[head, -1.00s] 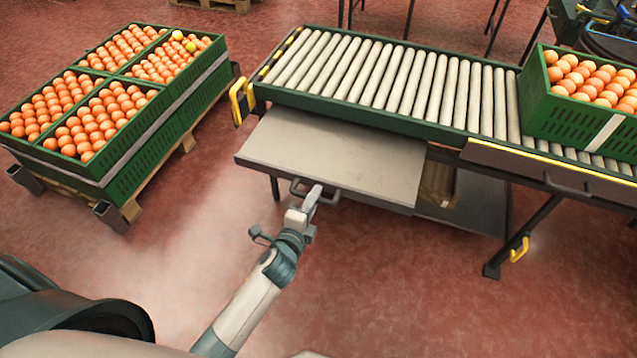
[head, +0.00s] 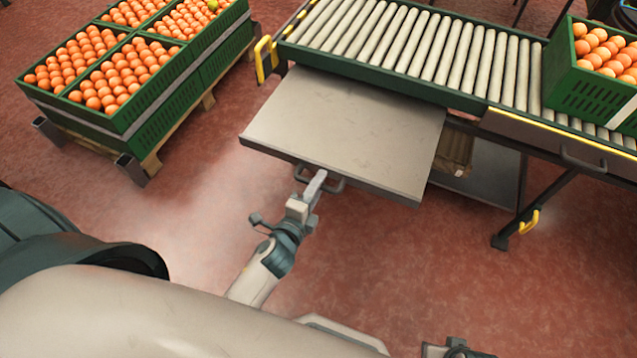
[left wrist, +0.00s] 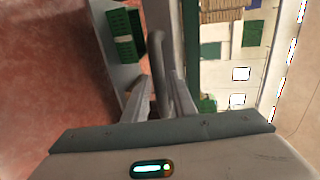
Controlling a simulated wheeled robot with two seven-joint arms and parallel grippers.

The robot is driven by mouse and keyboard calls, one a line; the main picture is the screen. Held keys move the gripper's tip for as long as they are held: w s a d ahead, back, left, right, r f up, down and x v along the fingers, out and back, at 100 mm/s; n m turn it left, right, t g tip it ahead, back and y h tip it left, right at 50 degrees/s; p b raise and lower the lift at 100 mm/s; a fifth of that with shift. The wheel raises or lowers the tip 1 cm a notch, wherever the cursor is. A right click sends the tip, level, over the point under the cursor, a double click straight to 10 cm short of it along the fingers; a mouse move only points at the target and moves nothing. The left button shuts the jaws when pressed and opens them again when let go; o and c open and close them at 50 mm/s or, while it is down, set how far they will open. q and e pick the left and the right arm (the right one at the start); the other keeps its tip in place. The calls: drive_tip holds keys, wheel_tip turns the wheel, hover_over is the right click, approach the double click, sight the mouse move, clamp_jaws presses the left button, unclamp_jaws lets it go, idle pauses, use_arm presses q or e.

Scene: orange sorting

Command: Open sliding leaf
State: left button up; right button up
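The sliding leaf (head: 345,125) is a flat grey-beige panel sticking out from under the near side of the roller conveyor. A dark bar handle (head: 331,186) sits on its front edge. My left gripper (head: 314,186) is at this handle. In the left wrist view the handle bar (left wrist: 157,65) runs between the two fingers of the left gripper (left wrist: 158,92), which appear closed around it. The fingertips are small in the head view. A small part of my right arm shows at the bottom edge of the head view; its fingers are not visible.
The roller conveyor (head: 420,50) carries a green crate (head: 572,92) of oranges at right. Another closed panel with a handle (head: 582,160) is below it. Green crates (head: 150,110) of oranges stand on a pallet at left. The red floor in front of the leaf is clear.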

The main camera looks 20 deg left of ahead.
use_arm(q)
drive_tip(key=shift+o, duration=0.2)
